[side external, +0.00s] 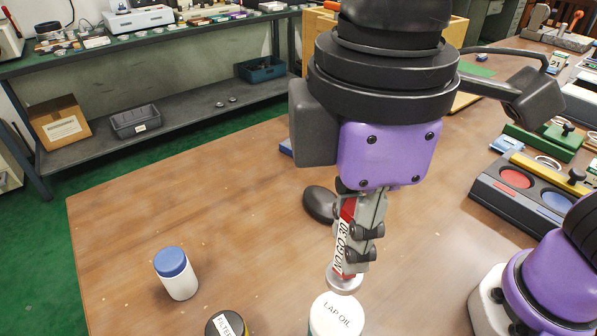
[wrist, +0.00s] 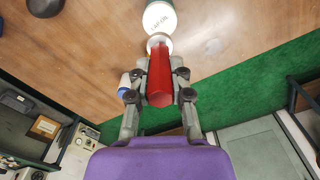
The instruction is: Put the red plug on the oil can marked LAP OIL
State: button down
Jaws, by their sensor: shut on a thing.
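The red plug (side external: 347,210), with a white "NO GO 30" label and a pale metal lower end, is held in my gripper (side external: 362,245), pointing down and slightly tilted. In the wrist view the red plug (wrist: 160,80) sits between both fingers of my gripper (wrist: 159,97). The white-topped oil can marked LAP OIL (side external: 337,312) stands directly below, cut off by the bottom edge. It also shows in the wrist view (wrist: 159,18), just beyond the plug's metal end. I cannot tell whether the plug touches the lid.
A white bottle with a blue cap (side external: 177,273) and a dark can marked FILTER (side external: 227,324) stand to the left. A black tray with red and blue discs (side external: 490,190) lies at the right. The table's left part is mostly clear.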

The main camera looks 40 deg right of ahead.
aim_at(343, 279)
notch_tip(343, 279, down, 7)
jog(key=shift+r, duration=0.15)
dwell(0.4)
jog(key=c, duration=0.8)
grip_release()
notch_tip(343, 279, up, 12)
jog(key=shift+d+f, duration=0.1)
jog(key=shift+f, duration=0.05)
jog(key=w+d+f+m+t, duration=0.1)
jog(key=d+f+m+t, duration=0.1)
jog(key=d, duration=0.5)
jog(key=w+d+f+m+t, duration=0.1)
jog(key=w+d+f+m, duration=0.1)
jog(key=d+f+m, duration=0.2)
jog(key=w+d+f+m+t, duration=0.2)
jog(key=d+f+m, duration=0.2)
jog(key=d, duration=0.8)
jog(key=shift+w+d+f+m+t, duration=0.1)
jog(key=shift+d+m+t, duration=0.2)
jog(key=shift+m, duration=0.7)
